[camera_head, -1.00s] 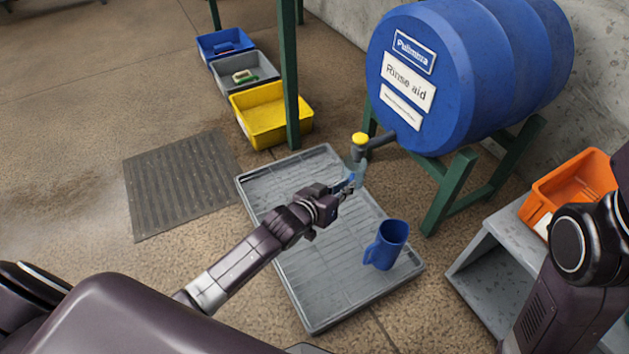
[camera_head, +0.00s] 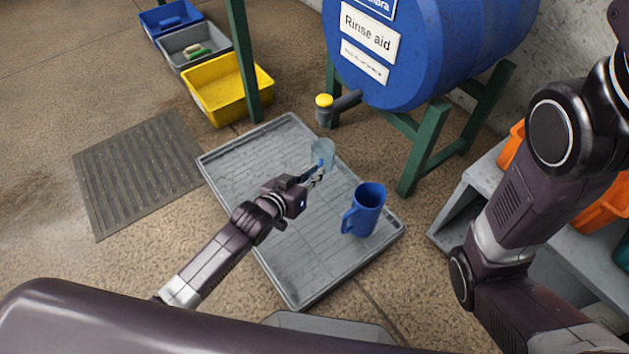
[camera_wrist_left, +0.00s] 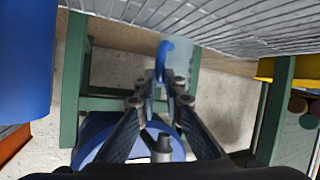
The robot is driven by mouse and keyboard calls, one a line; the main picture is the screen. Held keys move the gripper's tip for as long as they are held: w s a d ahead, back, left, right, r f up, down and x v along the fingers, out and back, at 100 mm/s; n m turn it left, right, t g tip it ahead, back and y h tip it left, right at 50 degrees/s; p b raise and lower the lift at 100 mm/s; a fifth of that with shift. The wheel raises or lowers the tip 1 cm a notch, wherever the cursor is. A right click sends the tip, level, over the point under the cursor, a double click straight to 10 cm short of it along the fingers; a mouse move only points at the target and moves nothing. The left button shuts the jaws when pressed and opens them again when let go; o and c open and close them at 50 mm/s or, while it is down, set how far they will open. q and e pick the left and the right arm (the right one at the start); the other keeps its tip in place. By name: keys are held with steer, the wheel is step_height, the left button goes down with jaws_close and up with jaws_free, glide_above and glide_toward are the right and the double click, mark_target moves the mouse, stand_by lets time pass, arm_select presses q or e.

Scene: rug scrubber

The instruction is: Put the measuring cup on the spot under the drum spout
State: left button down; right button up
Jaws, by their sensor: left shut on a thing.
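The measuring cup (camera_head: 323,152) is small and clear with a blue handle. My left gripper (camera_head: 316,178) is shut on it and holds it over the far right part of the grey tray, just below the drum spout (camera_head: 325,110) in the picture. In the left wrist view my left gripper (camera_wrist_left: 160,88) has its fingers on the blue handle, and the clear cup (camera_wrist_left: 180,62) is beside it. The blue drum (camera_head: 425,50) lies on a green stand. I cannot tell how high the cup is, and no marked spot shows. My right gripper is out of view.
A blue jug (camera_head: 368,212) stands on the grey tray (camera_head: 300,285), right of my left gripper. A green stand leg (camera_head: 425,148) rises beside the tray. Yellow (camera_head: 228,90), grey and blue bins stand at the back left. A grey shelf (camera_head: 455,215) with orange bins is at right.

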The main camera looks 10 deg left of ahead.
arm_select(q)
step_height(320, 180, down, 3)
steer(key=shift+r+b, duration=0.1)
steer(key=shift+b, duration=0.7)
steer(key=shift+r, duration=0.1)
steer(key=shift+f, duration=0.2)
steer(key=c, duration=2)
jaws_free()
steer(key=shift+c, duration=0.2)
